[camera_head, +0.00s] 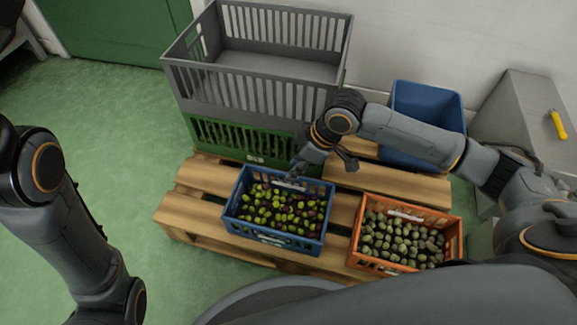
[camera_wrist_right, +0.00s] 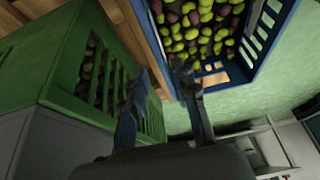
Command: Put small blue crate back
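The small blue crate (camera_head: 274,239), filled with green and dark olives, sits on the wooden pallet. It also shows in the right wrist view (camera_wrist_right: 262,40). My right gripper (camera_head: 322,166) is at the crate's back rim, near its back right corner. Its fingers (camera_wrist_right: 160,92) are spread apart, one by the crate's inner side and one outside it; I cannot tell whether they touch the rim. My left arm stands at the left edge of the head view, and its gripper is out of sight.
An orange crate (camera_head: 456,240) of olives stands to the right on the pallet (camera_head: 190,190). Behind are a grey crate (camera_head: 260,90) stacked on a green crate (camera_head: 222,140), and a larger blue bin (camera_head: 425,100). A yellow-handled item (camera_head: 558,125) lies on the grey surface at right.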

